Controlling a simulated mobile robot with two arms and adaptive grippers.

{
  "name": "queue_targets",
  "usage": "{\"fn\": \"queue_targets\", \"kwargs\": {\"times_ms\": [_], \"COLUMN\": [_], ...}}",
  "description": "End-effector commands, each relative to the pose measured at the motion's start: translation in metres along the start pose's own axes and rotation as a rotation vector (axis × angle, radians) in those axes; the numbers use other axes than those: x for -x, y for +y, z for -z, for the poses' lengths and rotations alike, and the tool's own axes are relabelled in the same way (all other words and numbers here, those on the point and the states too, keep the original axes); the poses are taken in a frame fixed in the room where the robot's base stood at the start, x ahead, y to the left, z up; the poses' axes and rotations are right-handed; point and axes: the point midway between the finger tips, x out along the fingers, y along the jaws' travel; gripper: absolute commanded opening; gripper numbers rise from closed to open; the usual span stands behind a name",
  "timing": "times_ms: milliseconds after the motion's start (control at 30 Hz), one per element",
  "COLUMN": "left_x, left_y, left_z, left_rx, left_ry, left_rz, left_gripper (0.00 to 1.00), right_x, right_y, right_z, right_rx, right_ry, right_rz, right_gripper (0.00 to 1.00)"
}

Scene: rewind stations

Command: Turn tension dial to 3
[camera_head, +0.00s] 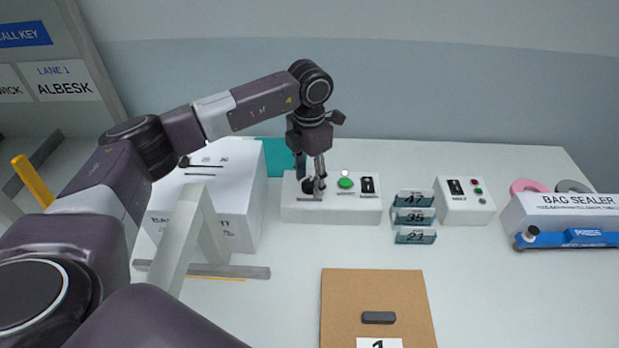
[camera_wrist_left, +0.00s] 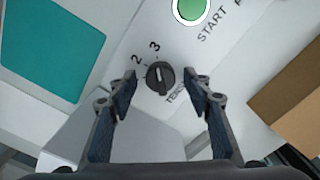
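The tension dial (camera_wrist_left: 160,77) is a round black knob with a white pointer line, on the white control box (camera_head: 362,208). In the left wrist view the numbers 2 and 3 show beside it, and its label is partly hidden. The pointer line appears to point roughly toward the 3; the exact setting is hard to tell. My left gripper (camera_head: 312,187) is over the left end of the box. In the left wrist view its fingers (camera_wrist_left: 163,84) are open, one on each side of the dial, with gaps between. My right gripper is not in view.
A green start button (camera_head: 345,183) and a black switch (camera_head: 368,185) are right of the dial. A large white box (camera_head: 235,222) stands to the left.

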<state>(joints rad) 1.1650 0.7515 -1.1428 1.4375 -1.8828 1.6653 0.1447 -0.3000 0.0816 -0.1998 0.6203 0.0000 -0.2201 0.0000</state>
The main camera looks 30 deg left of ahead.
Motion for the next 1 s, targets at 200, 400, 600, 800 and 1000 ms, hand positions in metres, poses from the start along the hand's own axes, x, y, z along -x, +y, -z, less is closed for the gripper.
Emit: {"fn": "queue_targets", "kwargs": {"times_ms": [200, 400, 600, 800, 1000], "left_x": [0.007, 0.042, 0.085, 0.112, 0.120], "left_y": [0.000, 0.000, 0.000, 0.000, 0.000], "left_z": [0.000, -0.001, -0.001, 0.000, 0.000], "left_rx": [0.000, 0.001, 0.000, 0.000, 0.000], "left_ry": [0.000, -0.003, -0.004, -0.001, 0.001], "left_rz": [0.000, -0.001, -0.001, 0.000, 0.001], "left_gripper": [0.46, 0.46, 0.46, 0.46, 0.46], "right_x": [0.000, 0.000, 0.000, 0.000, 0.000], "right_y": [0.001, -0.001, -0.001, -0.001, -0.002], "right_z": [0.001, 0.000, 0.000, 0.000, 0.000], "right_rx": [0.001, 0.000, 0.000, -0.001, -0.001], "right_ry": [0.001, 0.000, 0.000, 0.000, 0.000], "right_rz": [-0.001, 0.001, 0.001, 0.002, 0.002], "right_gripper": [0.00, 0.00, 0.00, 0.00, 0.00]}}
